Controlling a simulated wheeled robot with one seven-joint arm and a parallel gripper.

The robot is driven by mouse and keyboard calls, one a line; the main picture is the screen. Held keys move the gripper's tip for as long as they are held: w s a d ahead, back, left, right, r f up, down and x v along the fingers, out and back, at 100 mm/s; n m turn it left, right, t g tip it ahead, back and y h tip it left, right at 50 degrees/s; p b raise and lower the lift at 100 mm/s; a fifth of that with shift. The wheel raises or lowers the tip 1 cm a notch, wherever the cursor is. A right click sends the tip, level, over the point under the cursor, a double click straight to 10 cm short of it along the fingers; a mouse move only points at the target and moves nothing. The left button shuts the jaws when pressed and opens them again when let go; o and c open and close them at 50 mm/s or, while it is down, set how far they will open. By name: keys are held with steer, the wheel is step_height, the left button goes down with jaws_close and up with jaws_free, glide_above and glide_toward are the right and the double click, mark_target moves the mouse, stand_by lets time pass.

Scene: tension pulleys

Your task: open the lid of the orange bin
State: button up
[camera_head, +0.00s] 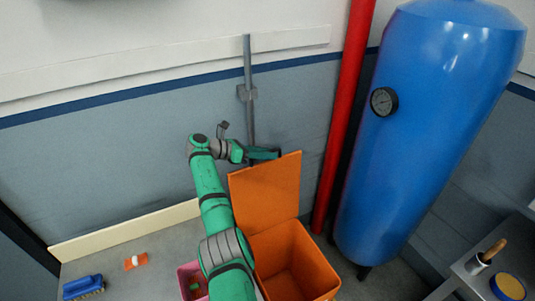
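The orange bin (318,262) stands on the floor right of my arm, and I can see into it. Its orange lid (272,192) is swung up and stands nearly upright at the back of the bin, by the wall. My gripper (272,153) is at the lid's top edge, at its upper left part. The fingers are dark and small here, and I cannot tell whether they are open or shut or touch the lid. My arm hides the left side of the bin.
A red pipe (343,110) and a large blue tank (430,130) with a gauge (384,102) stand to the right. A grey pipe (249,85) runs up the wall behind my gripper. A pink box (187,278), a blue brush (84,287) and a metal table (470,279) are lower down.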

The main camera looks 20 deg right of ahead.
steer(key=shift+a, duration=0.1)
steer(key=v, duration=1)
steer(key=shift+w+a, duration=0.15)
steer(key=shift+a, duration=0.15)
steer(key=shift+r, duration=0.1)
